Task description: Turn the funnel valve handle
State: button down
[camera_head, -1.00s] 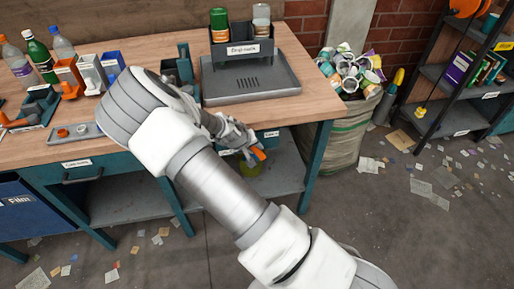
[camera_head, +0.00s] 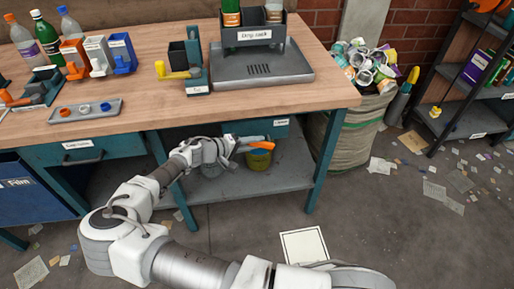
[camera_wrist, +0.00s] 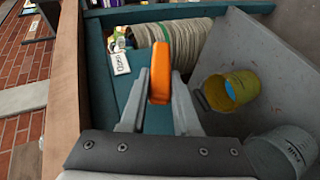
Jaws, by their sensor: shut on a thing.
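My gripper (camera_head: 230,147) is under the right part of the workbench, in front of the lower shelf. Its fingers are shut on an orange handle-like piece (camera_head: 257,143). In the wrist view the orange piece (camera_wrist: 160,84) stands up between the two grey fingers (camera_wrist: 156,112). What it is fixed to is hidden, and I cannot make out a funnel or valve body. A yellow bucket (camera_head: 259,162) stands on the shelf just below; in the wrist view the bucket (camera_wrist: 228,92) is right of the gripper and has something blue inside.
A grey tray (camera_head: 296,75) with a bottle rack sits on the benchtop (camera_head: 120,128) above. A grey bucket (camera_wrist: 285,150) is beside the yellow one. A bench leg (camera_head: 319,165) and a sack of cans (camera_head: 350,125) stand right. Open floor lies in front, with scattered papers.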

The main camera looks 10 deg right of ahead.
jog(key=f+h+b, duration=0.1)
jog(key=b, duration=0.1)
jog(key=f+n+h+b, duration=0.1)
jog(key=shift+a+t+h+b, duration=0.2)
jog(key=shift+t+h+b, duration=0.15)
jog(key=shift+t+h, duration=0.05)
jog(key=shift+f+h+b, duration=0.3)
jog(key=shift+h+b, duration=0.4)
jog(key=shift+b, duration=0.1)
jog(key=shift+n, duration=0.3)
jog(key=c, duration=0.6)
grip_release()
jog(key=shift+c, duration=0.2)
jog(key=p+v, duration=0.2)
jog(key=v, duration=1.5)
jog(key=shift+s+f, duration=0.25)
jog(key=shift+s, duration=0.1)
